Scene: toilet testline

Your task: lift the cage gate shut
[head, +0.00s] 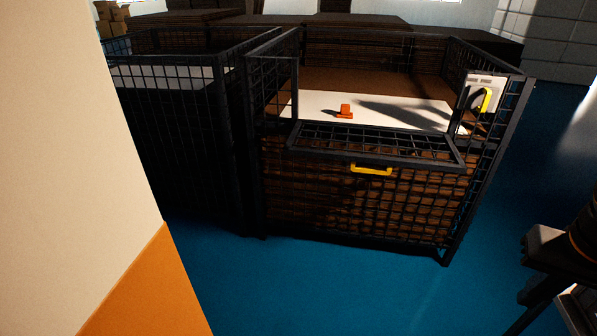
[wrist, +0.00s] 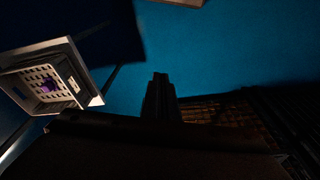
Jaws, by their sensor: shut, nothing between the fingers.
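The cage (head: 350,215) is a dark mesh box holding brown stacked material with a white sheet on top. Its gate (head: 375,145) is a dark mesh flap folded down and outward at the front, leaving the upper front open. A yellow handle (head: 371,169) is at the gate's outer edge. My gripper (wrist: 159,78) is a dark shape in the wrist view, shut and empty, over blue floor. I cannot make out the gate or handle in the wrist view.
An orange object (head: 345,111) lies on the white sheet. A white panel with a yellow loop (head: 485,98) is at the cage's right post. Another mesh cage (head: 185,140) stands close left. Blue floor (head: 330,280) is clear in front. A pale wall (head: 75,150) blocks the left.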

